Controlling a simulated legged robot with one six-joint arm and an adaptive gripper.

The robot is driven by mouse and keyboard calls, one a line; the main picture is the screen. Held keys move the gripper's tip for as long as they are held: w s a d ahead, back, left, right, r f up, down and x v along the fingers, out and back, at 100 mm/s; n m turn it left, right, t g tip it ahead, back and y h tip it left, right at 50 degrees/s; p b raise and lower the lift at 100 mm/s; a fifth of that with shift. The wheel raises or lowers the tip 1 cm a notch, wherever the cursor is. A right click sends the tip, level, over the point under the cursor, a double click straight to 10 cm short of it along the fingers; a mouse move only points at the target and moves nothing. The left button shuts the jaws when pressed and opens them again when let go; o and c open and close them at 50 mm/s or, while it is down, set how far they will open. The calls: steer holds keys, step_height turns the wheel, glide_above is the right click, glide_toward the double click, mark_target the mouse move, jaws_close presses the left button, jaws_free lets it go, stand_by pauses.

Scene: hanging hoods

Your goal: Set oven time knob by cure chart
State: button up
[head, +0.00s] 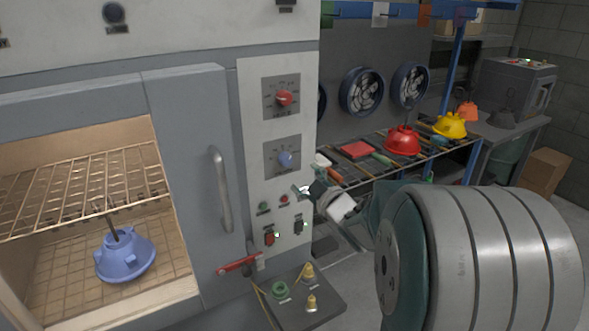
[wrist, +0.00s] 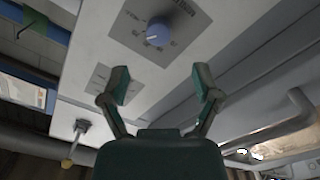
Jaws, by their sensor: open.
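The oven's white control panel (head: 252,120) carries a red knob (head: 284,99) on an upper dial plate and a blue knob (head: 285,158) on a lower one. The dial lettering is too small to read surely. The blue knob (wrist: 157,30) also shows in the wrist view, beyond my fingertips, with a pale pointer mark on it. My gripper (wrist: 162,83) is open and empty, its fingers apart and not touching the knob. In the head view my gripper (head: 304,190) is just below and right of the blue knob. I cannot make out a cure chart.
A blue hood (head: 125,262) hangs or stands inside the open oven, below a wire rack (head: 85,185). The oven handle (head: 221,190) and a red-handled lever (head: 238,264) are left of my gripper. A shelf with a red hood (head: 402,141) and a yellow hood (head: 450,126) lies behind.

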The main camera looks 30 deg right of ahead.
steer(key=shift+s, duration=1.7)
steer(key=s+a+f+m+g, duration=0.1)
steer(key=s+a+m+g, duration=0.3)
steer(key=s, duration=0.7)
steer(key=s+a+f+m+g, duration=0.2)
steer(key=s+a+m+g, duration=0.2)
steer(key=s+a+g, duration=0.4)
steer(key=s+a, duration=0.3)
steer(key=a, duration=0.2)
steer(key=shift+a+f+h, duration=0.2)
steer(key=shift+f+h, duration=0.1)
steer(key=shift+w, duration=0.1)
